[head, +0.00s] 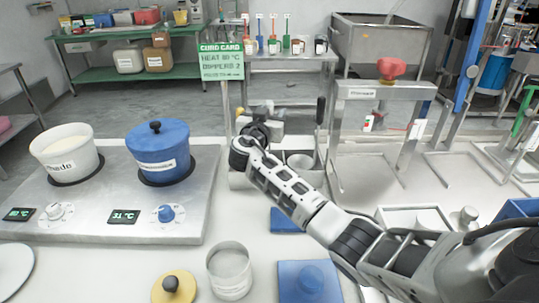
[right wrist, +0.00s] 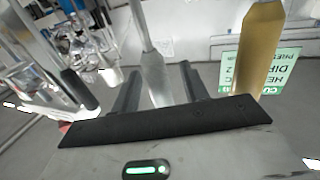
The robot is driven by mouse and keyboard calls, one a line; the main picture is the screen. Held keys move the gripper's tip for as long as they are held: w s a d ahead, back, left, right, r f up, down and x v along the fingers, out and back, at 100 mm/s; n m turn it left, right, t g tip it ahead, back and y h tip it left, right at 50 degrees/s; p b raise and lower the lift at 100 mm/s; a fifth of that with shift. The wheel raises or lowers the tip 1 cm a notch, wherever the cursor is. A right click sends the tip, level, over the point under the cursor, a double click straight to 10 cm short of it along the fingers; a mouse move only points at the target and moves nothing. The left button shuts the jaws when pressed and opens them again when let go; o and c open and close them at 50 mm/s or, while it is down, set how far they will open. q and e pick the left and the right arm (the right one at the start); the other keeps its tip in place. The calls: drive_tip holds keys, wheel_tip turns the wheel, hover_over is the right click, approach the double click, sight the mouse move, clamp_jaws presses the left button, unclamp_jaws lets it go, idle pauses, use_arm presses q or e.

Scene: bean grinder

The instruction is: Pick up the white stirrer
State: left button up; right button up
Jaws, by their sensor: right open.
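In the right wrist view, a pale grey-white, paddle-like tool (right wrist: 153,72), which looks like the white stirrer, stands between the two dark fingers of my right gripper (right wrist: 160,82). The fingers are open on either side of it, and I cannot tell if they touch it. In the head view, my right gripper (head: 258,122) is at the rack area behind the counter's middle. I cannot make out the stirrer there; the gripper and wrist hide that spot. My left gripper is not in view.
A tan paddle (right wrist: 258,48) stands right of the gripper in the wrist view. A dark upright handle (head: 320,110) rises right of it in the head view. A white pot (head: 66,154) and a blue pot (head: 160,155) stand left.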

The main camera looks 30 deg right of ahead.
drive_tip(key=shift+w+d, duration=0.45)
clamp_jaws()
